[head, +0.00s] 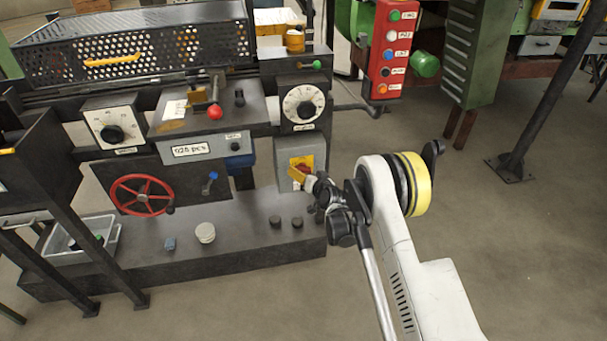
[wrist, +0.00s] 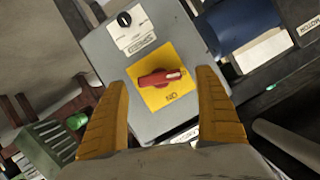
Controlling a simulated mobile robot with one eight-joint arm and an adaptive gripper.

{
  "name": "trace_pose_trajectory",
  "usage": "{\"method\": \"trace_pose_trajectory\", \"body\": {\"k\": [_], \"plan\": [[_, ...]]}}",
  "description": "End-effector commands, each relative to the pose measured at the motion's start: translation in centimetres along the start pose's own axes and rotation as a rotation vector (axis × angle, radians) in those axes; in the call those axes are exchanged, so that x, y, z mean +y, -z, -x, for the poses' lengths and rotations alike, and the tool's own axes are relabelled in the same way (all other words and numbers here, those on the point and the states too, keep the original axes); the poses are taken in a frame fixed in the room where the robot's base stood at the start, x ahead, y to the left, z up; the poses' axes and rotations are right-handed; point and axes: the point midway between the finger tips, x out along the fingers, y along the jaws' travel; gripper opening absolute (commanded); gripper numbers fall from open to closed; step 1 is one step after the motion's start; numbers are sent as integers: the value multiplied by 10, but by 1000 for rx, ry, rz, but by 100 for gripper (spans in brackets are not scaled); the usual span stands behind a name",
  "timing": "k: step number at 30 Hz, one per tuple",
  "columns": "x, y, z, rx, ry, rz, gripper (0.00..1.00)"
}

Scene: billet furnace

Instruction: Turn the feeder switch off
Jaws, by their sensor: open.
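The feeder switch is a red rotary handle (wrist: 160,78) on a yellow plate (wrist: 150,97), on the front of a grey box (wrist: 105,48). In the wrist view the handle lies nearly level, and lettering that looks like an upside-down "ON" is below it. My gripper (wrist: 163,84) is open, with one yellow finger on each side of the handle. The fingers look apart from the handle, though depth is hard to judge. In the head view my gripper (head: 297,175) is at the grey box (head: 310,147) and partly hides the switch.
A dial (head: 302,103) sits above the box, with a black lever (head: 358,108) to its right. A blue part (wrist: 240,22) is beside the box in the wrist view. A red handwheel (head: 141,194) is further left. A red button panel (head: 391,50) hangs behind. Open floor lies right.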

Motion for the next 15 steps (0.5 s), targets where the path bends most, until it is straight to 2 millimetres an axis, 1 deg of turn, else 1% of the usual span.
{"method": "trace_pose_trajectory", "body": {"k": [1, 6, 9, 15], "plan": [[1, -3, -9, 0, 0, 1, 81], [1, -1, -26, 1, 0, 0, 81], [0, 0, -30, 1, 0, -1, 81], [0, 1, -30, 1, -1, -1, 81]]}}
